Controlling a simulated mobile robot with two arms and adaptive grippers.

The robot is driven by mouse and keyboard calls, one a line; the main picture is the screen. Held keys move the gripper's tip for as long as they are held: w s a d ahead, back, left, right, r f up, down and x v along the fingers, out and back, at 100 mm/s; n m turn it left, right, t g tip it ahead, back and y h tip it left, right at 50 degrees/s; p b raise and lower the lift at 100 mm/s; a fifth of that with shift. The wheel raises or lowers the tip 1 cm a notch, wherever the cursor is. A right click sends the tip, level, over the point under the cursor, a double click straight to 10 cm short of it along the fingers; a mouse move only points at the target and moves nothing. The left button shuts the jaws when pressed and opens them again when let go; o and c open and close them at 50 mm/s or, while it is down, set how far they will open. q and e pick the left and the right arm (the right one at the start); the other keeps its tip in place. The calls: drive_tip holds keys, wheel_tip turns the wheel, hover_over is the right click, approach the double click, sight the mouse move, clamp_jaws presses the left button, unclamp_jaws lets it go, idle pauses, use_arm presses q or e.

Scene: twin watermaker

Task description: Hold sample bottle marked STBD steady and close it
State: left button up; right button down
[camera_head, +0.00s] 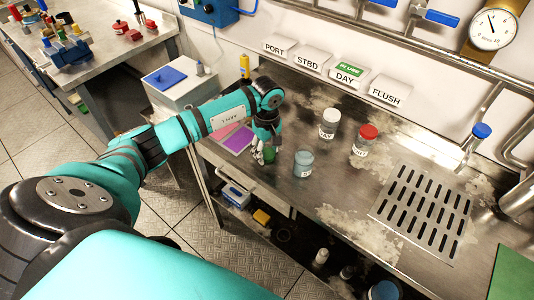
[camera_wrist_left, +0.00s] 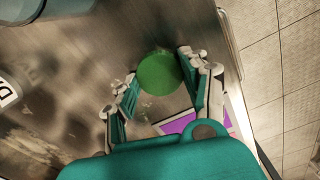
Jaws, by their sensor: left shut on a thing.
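The open sample bottle (camera_head: 304,164), bluish and without a cap, stands upright on the steel bench; its label is too small to read fully. My left gripper (camera_head: 265,154) is just left of it, apart from it, shut on a green cap (camera_head: 270,153). In the left wrist view the green cap (camera_wrist_left: 160,73) sits between the fingertips of my left gripper (camera_wrist_left: 158,85). A white label with part of a letter shows at that view's left edge. No gripper holds the bottle. My right gripper is in neither view.
A white-capped bottle (camera_head: 329,123) and a red-capped bottle (camera_head: 365,143) stand behind and to the right. A slotted drain (camera_head: 422,212) is at the right. Signs PORT, STBD (camera_head: 308,61), DAY and FLUSH line the back. A purple pad (camera_head: 238,140) lies at the left bench edge.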

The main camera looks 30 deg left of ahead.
sight(267, 153)
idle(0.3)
